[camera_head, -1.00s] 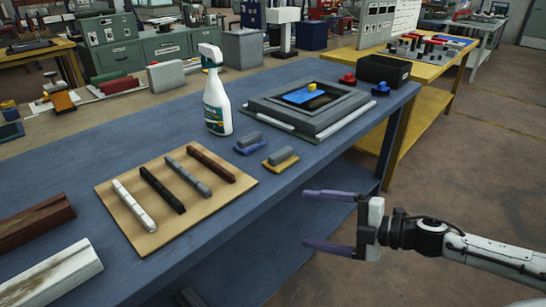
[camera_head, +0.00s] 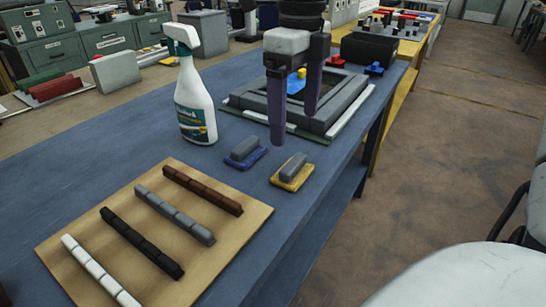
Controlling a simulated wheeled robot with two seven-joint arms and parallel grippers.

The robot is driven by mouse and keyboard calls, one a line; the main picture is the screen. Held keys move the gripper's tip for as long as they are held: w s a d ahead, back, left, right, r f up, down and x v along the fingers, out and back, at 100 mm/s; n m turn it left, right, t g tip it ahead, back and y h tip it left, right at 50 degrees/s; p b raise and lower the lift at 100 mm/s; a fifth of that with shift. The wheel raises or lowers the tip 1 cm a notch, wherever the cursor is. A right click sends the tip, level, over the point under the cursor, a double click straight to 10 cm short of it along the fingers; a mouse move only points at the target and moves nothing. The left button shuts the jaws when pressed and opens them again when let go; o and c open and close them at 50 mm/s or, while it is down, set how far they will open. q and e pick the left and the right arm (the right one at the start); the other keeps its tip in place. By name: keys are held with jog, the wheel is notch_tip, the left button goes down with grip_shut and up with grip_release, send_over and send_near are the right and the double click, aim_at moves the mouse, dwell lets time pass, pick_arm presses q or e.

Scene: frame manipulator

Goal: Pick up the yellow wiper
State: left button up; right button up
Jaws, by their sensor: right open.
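The yellow wiper (camera_head: 291,173), a yellow base with a grey grip on top, lies on the blue table (camera_head: 262,215) near its right edge. A similar blue wiper (camera_head: 245,152) lies just left of it. My right gripper (camera_head: 293,128) points down above the table, its two purple fingers spread and empty. It appears above and behind the yellow wiper in the picture, apart from it, and covers part of the grey frame. My left gripper is not in view.
A white spray bottle (camera_head: 195,105) stands left of the wipers. A grey frame (camera_head: 330,112) lies behind them with a blue and yellow piece inside. A tan board (camera_head: 140,245) holds several bars in front. A black bin (camera_head: 369,47) stands behind.

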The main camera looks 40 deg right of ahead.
send_over(293, 162)
jog(key=f, duration=0.4)
jog(key=shift+s+f+b, duration=0.2)
jog(key=shift+s+b, duration=0.1)
jog(key=shift+b, duration=0.05)
jog(key=f, duration=0.5)
jog(key=shift+w+f, duration=0.25)
jog(key=shift+f, duration=0.05)
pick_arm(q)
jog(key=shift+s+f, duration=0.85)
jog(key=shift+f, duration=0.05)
pick_arm(e)
jog(key=c, duration=1.1)
